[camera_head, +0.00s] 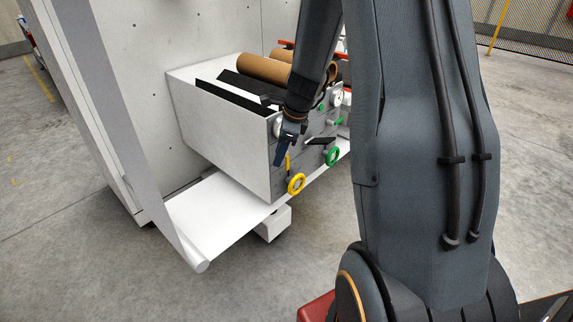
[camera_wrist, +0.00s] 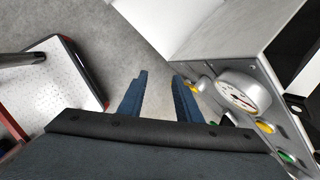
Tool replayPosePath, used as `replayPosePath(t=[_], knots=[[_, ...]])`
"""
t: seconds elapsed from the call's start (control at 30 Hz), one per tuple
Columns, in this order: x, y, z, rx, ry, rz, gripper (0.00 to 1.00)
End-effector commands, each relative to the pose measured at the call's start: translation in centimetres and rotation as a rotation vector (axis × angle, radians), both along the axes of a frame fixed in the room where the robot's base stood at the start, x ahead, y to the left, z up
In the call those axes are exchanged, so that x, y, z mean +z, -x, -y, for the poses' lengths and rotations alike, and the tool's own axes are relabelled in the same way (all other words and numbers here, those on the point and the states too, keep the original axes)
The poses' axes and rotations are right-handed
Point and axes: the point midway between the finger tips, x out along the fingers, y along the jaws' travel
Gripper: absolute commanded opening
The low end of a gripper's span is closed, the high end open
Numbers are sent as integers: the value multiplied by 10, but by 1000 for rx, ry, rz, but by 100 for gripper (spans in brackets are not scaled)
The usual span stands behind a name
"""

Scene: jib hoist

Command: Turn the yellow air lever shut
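In the head view, a thin yellow lever (camera_head: 287,162) stands roughly upright on the grey front panel of a box, just above a yellow ring handwheel (camera_head: 296,184). My gripper (camera_head: 281,158) points down right beside it, to the left in the picture. In the wrist view, my gripper (camera_wrist: 159,76) has its two blue fingers apart with nothing between them. A yellow part (camera_wrist: 199,83) shows just beyond the right finger, partly hidden. I cannot tell whether it is the lever or the wheel, or whether a finger touches it.
A round dial gauge (camera_wrist: 240,95) sticks out from the panel close to my right finger. A green handwheel (camera_head: 332,157) is on the panel to the right. Brown rolls (camera_head: 265,68) lie on the box. A white sheet (camera_head: 222,217) spreads below it. Open floor lies left.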

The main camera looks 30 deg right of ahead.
Motion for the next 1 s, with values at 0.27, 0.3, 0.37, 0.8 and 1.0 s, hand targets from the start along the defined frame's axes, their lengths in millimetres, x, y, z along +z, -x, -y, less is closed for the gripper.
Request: replayPosePath(t=[0.27, 0.3, 0.37, 0.8, 1.0], knots=[[-37, -47, 70, -568, -160, -1, 31], [-40, -49, 73, -595, -169, -1, 31], [-43, -52, 76, -620, -177, -1, 31], [-99, -73, 67, -626, -180, -3, 31], [-111, -78, 65, -625, -178, -2, 31]])
